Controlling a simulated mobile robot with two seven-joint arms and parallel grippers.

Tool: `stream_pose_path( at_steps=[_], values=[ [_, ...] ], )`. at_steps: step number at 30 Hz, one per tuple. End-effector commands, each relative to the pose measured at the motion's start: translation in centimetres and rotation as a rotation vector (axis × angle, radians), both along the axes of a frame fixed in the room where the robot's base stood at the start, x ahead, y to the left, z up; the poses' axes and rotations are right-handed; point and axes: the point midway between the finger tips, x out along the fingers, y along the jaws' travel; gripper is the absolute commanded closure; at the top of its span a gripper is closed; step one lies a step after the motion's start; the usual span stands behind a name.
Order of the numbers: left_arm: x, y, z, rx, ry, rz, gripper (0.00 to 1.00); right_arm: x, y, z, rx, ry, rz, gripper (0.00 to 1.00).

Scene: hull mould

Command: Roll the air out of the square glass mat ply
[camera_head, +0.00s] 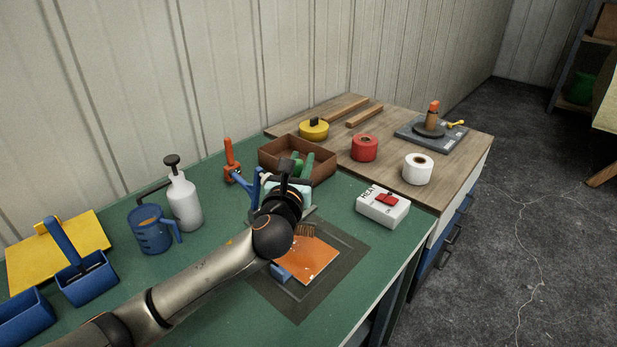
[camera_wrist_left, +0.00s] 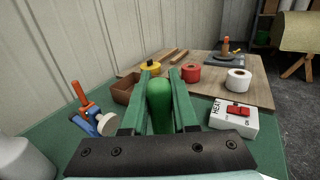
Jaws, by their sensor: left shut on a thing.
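The orange square ply (camera_head: 312,262) lies flat on a dark mat (camera_head: 345,262) on the green bench. My left arm partly covers its near left side. My left gripper (camera_head: 302,165) is above the bench beyond the ply, seen over the brown box. In the left wrist view its two fingers (camera_wrist_left: 160,100) are shut on a green rounded handle (camera_wrist_left: 160,112). The working end of the held tool is hidden. A small brown ribbed piece (camera_head: 305,231) shows at the ply's far edge; I cannot tell what it belongs to. A blue piece (camera_head: 281,272) shows at its left edge.
Red (camera_head: 365,147) and white rolls (camera_head: 417,169) sit on the wooden top.

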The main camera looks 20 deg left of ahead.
Motion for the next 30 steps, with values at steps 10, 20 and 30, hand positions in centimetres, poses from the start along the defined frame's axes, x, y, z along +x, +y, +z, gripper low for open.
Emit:
stream_pose_path(
  at_steps=[10,20,30],
  values=[
    [-1.7,2.3,-0.2,0.0,-0.002,0.0,1.0,0.0,0.0,-2.0,0.0,0.0,0.0,0.5],
    [-4.8,-0.8,0.3,-0.003,0.001,-0.003,1.0,0.0,0.0,-0.2,0.0,0.0,0.0,0.5],
    [-7.3,-4.4,-0.8,-0.001,0.002,0.001,1.0,0.1,0.0,0.7,0.001,-0.003,0.0,0.5]
  ],
)
